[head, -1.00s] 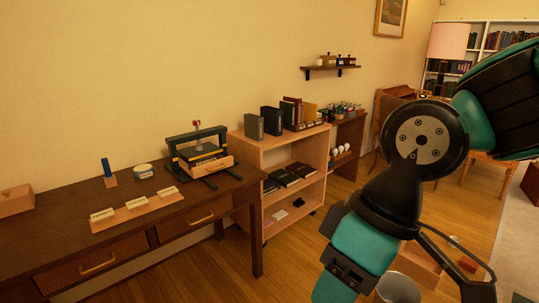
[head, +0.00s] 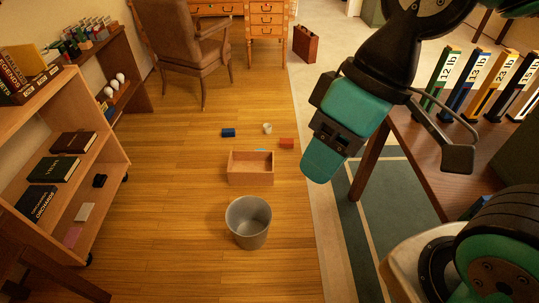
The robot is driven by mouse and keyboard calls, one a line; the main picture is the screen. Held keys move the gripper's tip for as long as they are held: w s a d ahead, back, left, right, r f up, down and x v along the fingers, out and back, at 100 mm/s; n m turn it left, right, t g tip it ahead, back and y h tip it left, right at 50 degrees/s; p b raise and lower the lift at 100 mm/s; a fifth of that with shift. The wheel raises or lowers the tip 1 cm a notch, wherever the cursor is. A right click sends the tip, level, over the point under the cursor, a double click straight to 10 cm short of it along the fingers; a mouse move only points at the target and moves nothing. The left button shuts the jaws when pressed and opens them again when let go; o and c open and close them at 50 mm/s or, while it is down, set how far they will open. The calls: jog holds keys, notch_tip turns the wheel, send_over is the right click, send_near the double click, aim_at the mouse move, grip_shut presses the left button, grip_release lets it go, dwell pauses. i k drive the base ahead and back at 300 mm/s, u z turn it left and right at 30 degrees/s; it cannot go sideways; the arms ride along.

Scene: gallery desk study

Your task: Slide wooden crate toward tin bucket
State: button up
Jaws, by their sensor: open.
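The wooden crate (head: 251,178) stands on the wood floor near the middle of the head view, open at the top. Its inside looks empty. The grey tin bucket (head: 248,228) stands upright just in front of the crate, nearer to me, with a small gap between them. My gripper (head: 325,155) hangs from my dark and teal arm at the upper right. In the picture it is to the right of the crate and above the floor, apart from both crate and bucket. It is open, and nothing shows in it; its fingers are hard to make out.
A blue block (head: 228,132), a red block (head: 286,143) and a small pale cup (head: 267,128) lie behind the crate. A shelf unit (head: 110,165) stands left, an armchair (head: 190,45) behind. Floor left of the bucket is clear.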

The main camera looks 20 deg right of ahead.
aim_at(245, 167)
jog(key=u, duration=0.15)
jog(key=i, duration=1.4)
jog(key=u, duration=0.1)
